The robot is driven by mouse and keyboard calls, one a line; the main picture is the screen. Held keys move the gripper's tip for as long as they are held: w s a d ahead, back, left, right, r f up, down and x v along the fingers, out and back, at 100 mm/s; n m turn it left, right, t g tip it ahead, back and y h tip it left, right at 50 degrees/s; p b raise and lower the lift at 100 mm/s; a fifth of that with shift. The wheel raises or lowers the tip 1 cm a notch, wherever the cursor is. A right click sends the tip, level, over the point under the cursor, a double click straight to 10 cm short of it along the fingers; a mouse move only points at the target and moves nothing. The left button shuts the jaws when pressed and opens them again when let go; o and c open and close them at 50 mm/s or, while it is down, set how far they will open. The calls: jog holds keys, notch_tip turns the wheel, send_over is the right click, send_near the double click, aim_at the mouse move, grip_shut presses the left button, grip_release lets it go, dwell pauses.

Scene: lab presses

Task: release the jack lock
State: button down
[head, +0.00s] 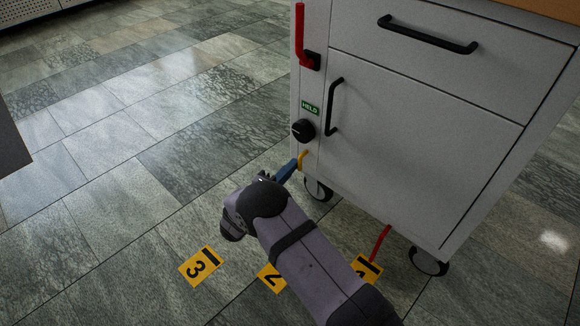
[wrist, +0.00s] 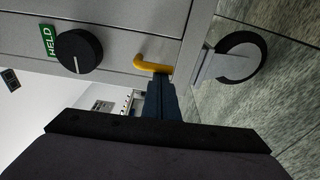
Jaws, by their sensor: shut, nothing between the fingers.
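A grey wheeled cabinet (head: 420,130) carries several controls on its narrow left strip. A yellow bent lever (head: 303,160) is low on the strip; it also shows in the wrist view (wrist: 150,66). Above it is a round black knob (head: 303,130) with a white mark, under a green label reading HELD (head: 310,108). The knob also shows in the wrist view (wrist: 79,51). A red upright lever (head: 300,35) is near the top. I cannot tell which part is the jack lock. My gripper (head: 292,167) is shut and empty, its blue fingers (wrist: 160,95) at the yellow lever's end; contact is unclear.
A red bar (head: 380,243) slopes from under the cabinet to the floor. Casters (head: 319,190) stand at its lower corners. Yellow numbered floor markers (head: 201,266) lie in front, partly behind my arm. Tiled floor at left is clear.

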jog(key=shift+s+d+n+p, duration=0.15)
jog(key=shift+d+n+p, duration=0.05)
jog(key=shift+n+p, duration=0.3)
jog(key=n+p, duration=0.1)
jog(key=p, duration=0.1)
jog(key=s+d+n+p, duration=0.1)
jog(key=n, duration=0.1)
jog(key=n+g+p, duration=0.1)
jog(key=n+p, duration=0.1)
jog(key=shift+s+d+p, duration=0.3)
jog(key=shift+s+d, duration=0.05)
jog(key=shift+s, duration=0.1)
jog(key=shift+f, duration=0.15)
dwell(0.5)
